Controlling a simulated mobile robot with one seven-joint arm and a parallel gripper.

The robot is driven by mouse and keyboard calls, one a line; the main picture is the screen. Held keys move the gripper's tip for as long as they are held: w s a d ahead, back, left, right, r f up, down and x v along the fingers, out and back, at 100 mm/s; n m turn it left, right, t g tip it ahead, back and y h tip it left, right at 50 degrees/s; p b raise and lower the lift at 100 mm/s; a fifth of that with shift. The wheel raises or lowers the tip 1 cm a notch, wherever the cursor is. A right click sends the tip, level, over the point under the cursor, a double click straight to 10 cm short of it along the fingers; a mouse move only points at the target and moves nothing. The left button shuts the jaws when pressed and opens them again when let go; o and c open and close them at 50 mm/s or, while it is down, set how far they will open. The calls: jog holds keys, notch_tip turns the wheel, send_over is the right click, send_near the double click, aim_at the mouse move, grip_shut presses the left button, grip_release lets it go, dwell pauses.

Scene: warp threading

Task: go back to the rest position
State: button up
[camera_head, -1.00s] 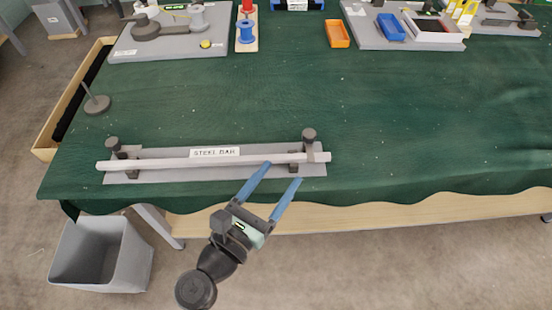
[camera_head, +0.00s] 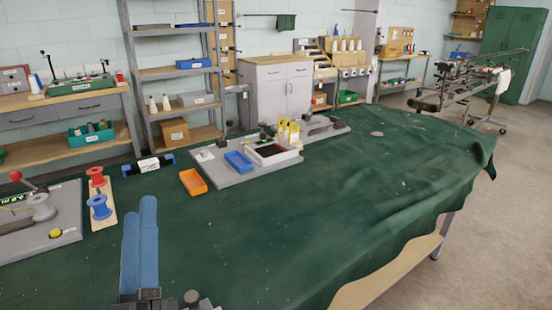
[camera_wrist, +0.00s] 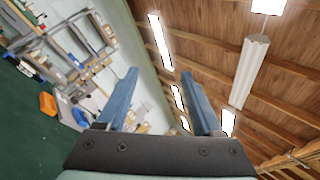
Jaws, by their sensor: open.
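My gripper (camera_head: 139,255) shows at the lower left of the head view, its two blue fingers pointing up over the green-covered table (camera_head: 320,240). In the wrist view my gripper (camera_wrist: 160,100) has its fingers clearly apart with nothing between them, so it is open and empty. That view is tilted and faces the wooden ceiling (camera_wrist: 205,45) and its lights. The steel bar is not in view now.
An orange tray (camera_head: 193,181), a blue tray (camera_head: 238,161) and a grey board (camera_head: 225,178) stand on the table's far side. Red and blue spools (camera_head: 98,206) stand at left. Shelves (camera_head: 180,72) stand behind.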

notch_tip(320, 180, up, 13)
jog(key=s+d+n+y, duration=0.1)
jog(key=d+n+y, duration=0.3)
jog(key=n, duration=0.9)
jog(key=s+d+r+n+t+h+p, duration=0.1)
jog(key=s+d+r+n+t+h, duration=0.1)
jog(key=d+r+n+h, duration=0.45)
jog(key=s+d+r+n+t+h+p, duration=0.1)
jog(key=s+d+r+n+h, duration=0.2)
jog(key=d+r, duration=0.5)
notch_tip(320, 180, up, 15)
jog(key=a+p, duration=0.2)
jog(key=p, duration=1.2)
jog(key=shift+w, duration=0.3)
